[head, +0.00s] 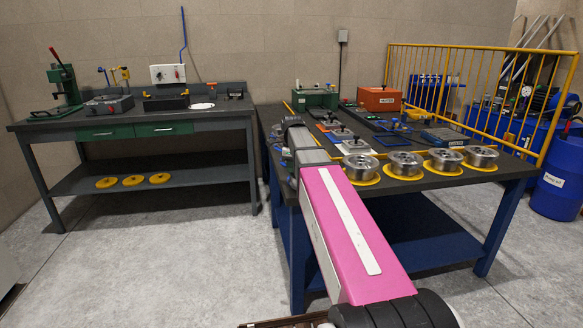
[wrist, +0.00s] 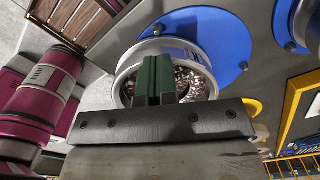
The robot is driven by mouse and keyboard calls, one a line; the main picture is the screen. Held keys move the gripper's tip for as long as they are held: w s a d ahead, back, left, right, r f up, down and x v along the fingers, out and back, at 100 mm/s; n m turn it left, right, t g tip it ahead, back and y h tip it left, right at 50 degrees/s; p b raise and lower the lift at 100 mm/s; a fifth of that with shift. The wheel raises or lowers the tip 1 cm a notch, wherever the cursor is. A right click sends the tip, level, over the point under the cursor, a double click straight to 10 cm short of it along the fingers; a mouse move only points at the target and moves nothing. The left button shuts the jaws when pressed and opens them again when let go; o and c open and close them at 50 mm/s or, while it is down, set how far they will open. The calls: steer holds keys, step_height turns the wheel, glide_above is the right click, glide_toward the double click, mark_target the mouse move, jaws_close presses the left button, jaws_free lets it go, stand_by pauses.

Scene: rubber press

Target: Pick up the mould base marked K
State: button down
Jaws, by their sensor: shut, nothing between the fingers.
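Several round silver metal parts stand in a row on yellow discs along the front of the right-hand bench, the nearest one (head: 358,167) at the left; I cannot read a K on any of them. In the wrist view, my gripper (wrist: 157,70) has its green fingers together, with nothing between them. They reach over a round, open silver part (wrist: 127,66) on a blue disc (wrist: 225,35), hiding some of its inside. Whether the fingers touch it I cannot tell. In the head view, my arm hides the gripper.
The right-hand bench (head: 445,187) also carries small trays, a green box (head: 316,99) and an orange box (head: 379,98). Another silver part (wrist: 308,25) stands at the right in the wrist view. A yellow railing (head: 480,85) is behind. The left bench (head: 190,121) is separate.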

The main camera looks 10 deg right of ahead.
steer(key=shift+s+f, duration=0.1)
steer(key=shift+f, duration=0.35)
steer(key=w+a, duration=0.1)
steer(key=a, duration=0.2)
steer(key=shift+w+a, duration=0.15)
steer(key=shift+w, duration=0.25)
steer(key=shift+r, duration=0.2)
